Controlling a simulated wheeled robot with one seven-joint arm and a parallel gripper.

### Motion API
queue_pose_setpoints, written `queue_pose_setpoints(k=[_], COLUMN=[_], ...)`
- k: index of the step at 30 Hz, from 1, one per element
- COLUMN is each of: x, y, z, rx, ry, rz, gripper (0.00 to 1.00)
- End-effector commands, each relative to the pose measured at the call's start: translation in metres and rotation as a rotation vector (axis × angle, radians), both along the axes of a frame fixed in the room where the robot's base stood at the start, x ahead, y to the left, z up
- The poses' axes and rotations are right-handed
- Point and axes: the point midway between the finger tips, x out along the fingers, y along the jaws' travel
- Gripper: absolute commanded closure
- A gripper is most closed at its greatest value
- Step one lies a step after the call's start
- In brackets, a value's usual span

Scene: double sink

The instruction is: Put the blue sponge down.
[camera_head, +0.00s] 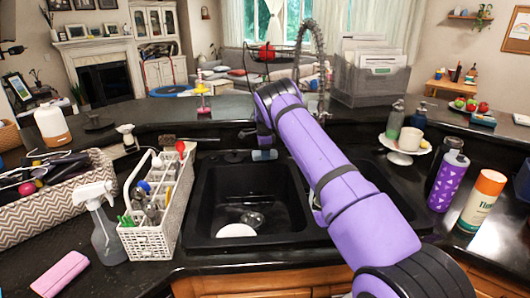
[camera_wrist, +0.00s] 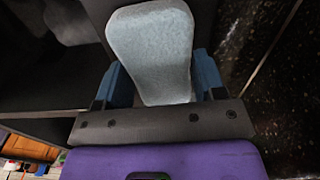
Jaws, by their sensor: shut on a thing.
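The blue sponge (camera_wrist: 150,45) is pale grey-blue in the wrist view, and sits between the two blue fingers of my gripper (camera_wrist: 158,72). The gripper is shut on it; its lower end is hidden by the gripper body. In the head view my purple arm reaches over the sink divider to the back rim, where a small light blue patch (camera_head: 265,155) shows at the arm's end. From there I cannot tell whether the sponge touches the counter.
The left basin (camera_head: 215,200) holds a white dish (camera_head: 237,231) and a clear glass piece (camera_head: 253,218). A white caddy (camera_head: 148,243) and spray bottle (camera_head: 103,230) stand left. Right are a purple bottle (camera_head: 449,180) and orange-capped bottle (camera_head: 482,203). My arm partly hides the right basin.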

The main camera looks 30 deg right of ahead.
Motion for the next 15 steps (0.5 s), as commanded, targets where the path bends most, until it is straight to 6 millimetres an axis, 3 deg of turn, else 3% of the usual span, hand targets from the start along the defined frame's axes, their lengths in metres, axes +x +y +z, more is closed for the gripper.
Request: queue_pose_setpoints(k=[3, 4, 7, 15], x=[-0.0002, -0.0002, -0.0001, -0.0002], y=[0.0001, 0.0001, 0.0000, 0.0001], z=[-0.0028, -0.0030, -0.0026, -0.0030], rx=[0.000, 0.000, 0.000, 0.000], ry=[0.001, 0.001, 0.000, 0.000], rz=[0.000, 0.000, 0.000, 0.000], gripper=[0.55, 0.34, 0.11, 0.11])
